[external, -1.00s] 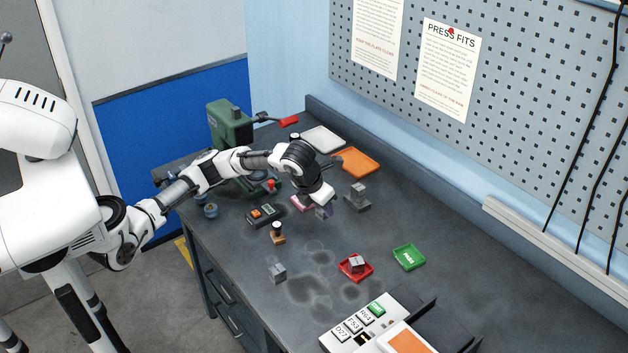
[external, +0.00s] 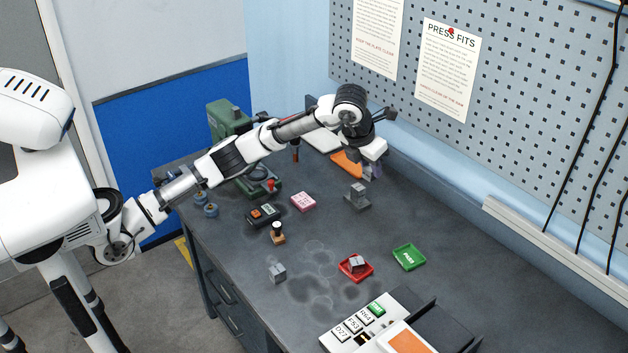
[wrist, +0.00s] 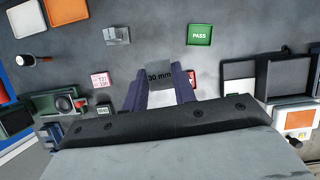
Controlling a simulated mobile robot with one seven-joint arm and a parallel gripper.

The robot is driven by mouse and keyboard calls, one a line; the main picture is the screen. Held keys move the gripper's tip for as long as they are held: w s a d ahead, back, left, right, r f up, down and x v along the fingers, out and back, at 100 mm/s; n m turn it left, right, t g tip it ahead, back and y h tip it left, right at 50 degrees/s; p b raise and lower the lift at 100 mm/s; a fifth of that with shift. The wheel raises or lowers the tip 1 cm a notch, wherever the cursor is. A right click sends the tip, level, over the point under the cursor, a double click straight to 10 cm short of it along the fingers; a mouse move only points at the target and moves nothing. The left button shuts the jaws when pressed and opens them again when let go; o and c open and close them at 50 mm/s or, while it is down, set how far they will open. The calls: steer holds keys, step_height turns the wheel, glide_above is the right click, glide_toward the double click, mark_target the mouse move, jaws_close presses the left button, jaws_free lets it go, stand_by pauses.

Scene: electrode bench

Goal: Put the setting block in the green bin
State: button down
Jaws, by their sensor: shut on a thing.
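The setting block, a dark grey block marked "30 mm" (wrist: 160,75), sits between the fingertips in the wrist view. My gripper (wrist: 161,88) is shut on it. In the external view my gripper (external: 373,171) is raised at the back of the bench, in front of the orange tray, and the block is hard to make out there. The green bin (external: 408,257) is a shallow tray marked "PASS" on the bench, to the right of and nearer than my gripper. It also shows in the wrist view (wrist: 200,35), apart from the block, and looks empty.
A red bin (external: 344,275) with a grey block in it lies left of the green bin. A grey stepped block (external: 357,198) stands below my gripper.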

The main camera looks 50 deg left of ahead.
steer(key=w+d+p, duration=0.2)
steer(key=w+d, duration=0.1)
steer(key=d, duration=0.3)
glide_above(405, 261)
steer(key=s, duration=0.2)
step_height(405, 261, down, 2)
steer(key=shift+m, duration=0.3)
steer(key=shift+s+f+p, duration=0.1)
steer(key=shift+f+p, duration=0.85)
steer(key=shift+f, duration=9.35)
steer(key=shift+f, duration=0.15)
steer(key=c, duration=1.1)
jaws_free()
steer(key=b+v, duration=0.2)
steer(key=v, duration=1)
steer(key=shift+a, duration=0.1)
